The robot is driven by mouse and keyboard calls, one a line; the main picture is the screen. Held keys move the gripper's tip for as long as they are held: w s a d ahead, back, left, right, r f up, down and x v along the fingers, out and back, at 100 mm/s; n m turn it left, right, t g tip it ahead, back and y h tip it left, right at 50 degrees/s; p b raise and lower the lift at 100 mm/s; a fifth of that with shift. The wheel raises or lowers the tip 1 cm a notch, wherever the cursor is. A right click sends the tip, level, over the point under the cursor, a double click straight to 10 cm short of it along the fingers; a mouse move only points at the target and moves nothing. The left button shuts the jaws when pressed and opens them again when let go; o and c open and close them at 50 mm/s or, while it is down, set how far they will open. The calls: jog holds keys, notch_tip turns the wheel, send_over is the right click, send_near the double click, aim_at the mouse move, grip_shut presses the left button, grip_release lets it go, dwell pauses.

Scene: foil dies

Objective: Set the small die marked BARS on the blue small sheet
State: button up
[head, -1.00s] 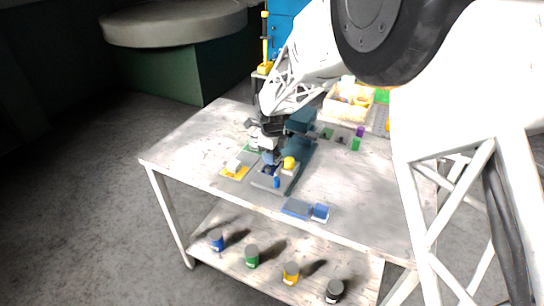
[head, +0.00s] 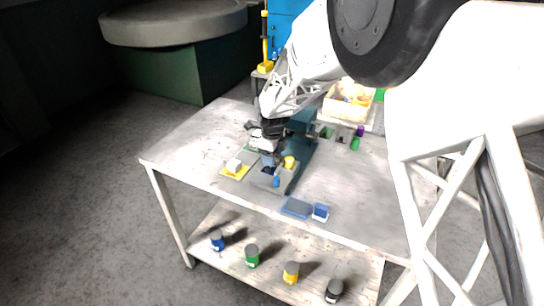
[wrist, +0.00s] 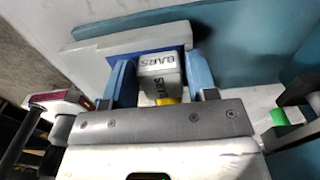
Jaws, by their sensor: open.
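The small die marked BARS (wrist: 160,72) is a grey-white block with dark lettering in the wrist view. It stands between the two blue fingers of my gripper (wrist: 160,85), which are open on either side of it. A blue sheet (wrist: 186,36) shows under and behind the die, lying on a grey plate (wrist: 95,50). Whether the die rests fully on the sheet cannot be told. In the head view my gripper (head: 270,162) is low over the press bed, where a dark blue patch shows and the die is hidden.
The teal press (head: 303,150) stands close to my gripper. A yellow sheet (head: 230,174) with a pale block (head: 234,165) lies to the left. The right tabletop is mostly clear.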

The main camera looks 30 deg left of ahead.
jog(key=shift+r, duration=0.15)
notch_tip(320, 180, up, 12)
dwell(0.6)
dwell(0.8)
jog(key=s+d+r+n, duration=0.3)
jog(key=d+r, duration=0.1)
jog(key=d, duration=0.7)
jog(key=s+d+r+n+t, duration=0.1)
jog(key=s+d+r+n, duration=0.25)
jog(key=d, duration=0.75)
jog(key=s+d+r+n, duration=0.25)
jog(key=d+r, duration=0.25)
jog(key=d, duration=0.6)
jog(key=s+d+f+n, duration=0.1)
jog(key=s+d+n, duration=0.3)
jog(key=s+d, duration=0.6)
jog(key=s+d+f+n+t, duration=0.1)
jog(key=s+d+n, duration=0.3)
jog(key=s+d, duration=0.5)
jog(key=s, duration=0.5)
jog(key=shift+s+d+f+n+t, duration=0.2)
jog(key=shift+d+n+t, duration=0.1)
jog(key=shift+d+n, duration=0.1)
